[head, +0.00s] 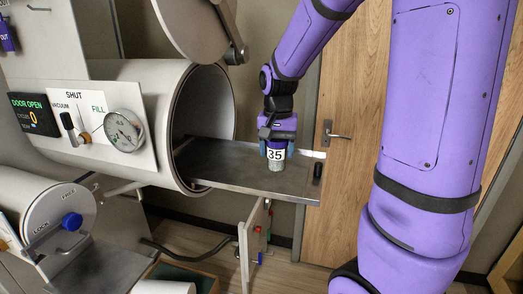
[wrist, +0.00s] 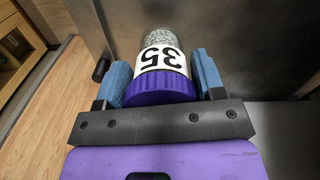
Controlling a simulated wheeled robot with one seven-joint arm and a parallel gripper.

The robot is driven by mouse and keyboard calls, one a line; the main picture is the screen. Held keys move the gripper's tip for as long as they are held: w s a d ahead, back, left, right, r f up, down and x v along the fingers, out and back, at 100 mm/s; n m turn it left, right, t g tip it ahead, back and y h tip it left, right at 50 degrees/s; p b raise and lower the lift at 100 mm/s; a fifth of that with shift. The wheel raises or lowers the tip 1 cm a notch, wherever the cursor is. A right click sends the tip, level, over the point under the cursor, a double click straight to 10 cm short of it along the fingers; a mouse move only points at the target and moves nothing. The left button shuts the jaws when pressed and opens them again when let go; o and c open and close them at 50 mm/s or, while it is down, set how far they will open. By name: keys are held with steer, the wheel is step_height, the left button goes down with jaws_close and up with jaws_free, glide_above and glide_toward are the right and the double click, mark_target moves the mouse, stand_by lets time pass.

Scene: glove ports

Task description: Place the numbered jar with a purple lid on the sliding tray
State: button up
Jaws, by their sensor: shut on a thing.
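The jar (head: 276,155) carries a white label with the number 35. Its purple lid (wrist: 160,87) shows in the wrist view, with grey grainy contents beyond the label. My gripper (head: 276,148) is shut on the jar near its lid, with blue finger pads on both sides; it also shows in the wrist view (wrist: 163,80). The jar is upright over the right part of the sliding tray (head: 225,168), a grey metal plate that sticks out of the open round chamber. I cannot tell whether the jar's bottom touches the tray.
The chamber (head: 207,110) stands open at left, its round door (head: 195,28) swung up above. A gauge panel (head: 105,132) and a "DOOR OPEN" display (head: 33,114) are on its side. A black handle (head: 317,174) is at the tray's right end. A wooden door (head: 345,110) stands behind.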

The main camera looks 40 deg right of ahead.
steer(key=w+d, duration=0.1)
steer(key=w, duration=0.4)
steer(key=w+d+f, duration=0.1)
steer(key=w, duration=0.2)
steer(key=shift+w+d+f, duration=0.1)
steer(key=shift+w+d, duration=0.2)
steer(key=shift+f, duration=1.55)
steer(key=shift+f, duration=0.15)
steer(key=o, duration=0.9)
steer(key=shift+o, duration=0.2)
